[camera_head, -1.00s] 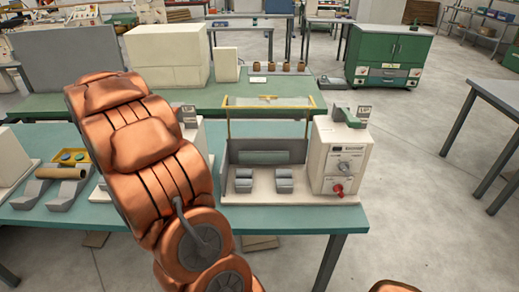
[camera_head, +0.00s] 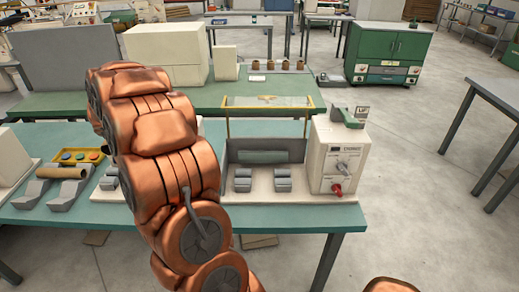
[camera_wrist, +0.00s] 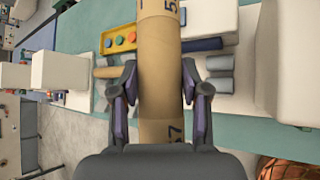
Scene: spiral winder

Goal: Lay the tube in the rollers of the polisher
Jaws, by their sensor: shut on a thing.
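My gripper (camera_wrist: 158,100) is shut on a cardboard tube (camera_wrist: 160,60) in the wrist view. The tan tube runs lengthwise between the fingers and bears dark printed numbers. The machine that looks to be the polisher (camera_head: 328,150) stands at the right end of the teal table in the head view. It has grey roller blocks (camera_head: 283,180) on a pale base, a raised yellow-framed clear guard and a white control box. In the head view, my gripper and the held tube are hidden behind my copper arm.
A second tube (camera_head: 62,172) lies on grey supports at the table's left and also shows in the wrist view (camera_wrist: 107,72). A yellow button tray (camera_head: 82,156) is behind it. A green cabinet (camera_head: 386,55) stands at the back right. The floor right of the table is clear.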

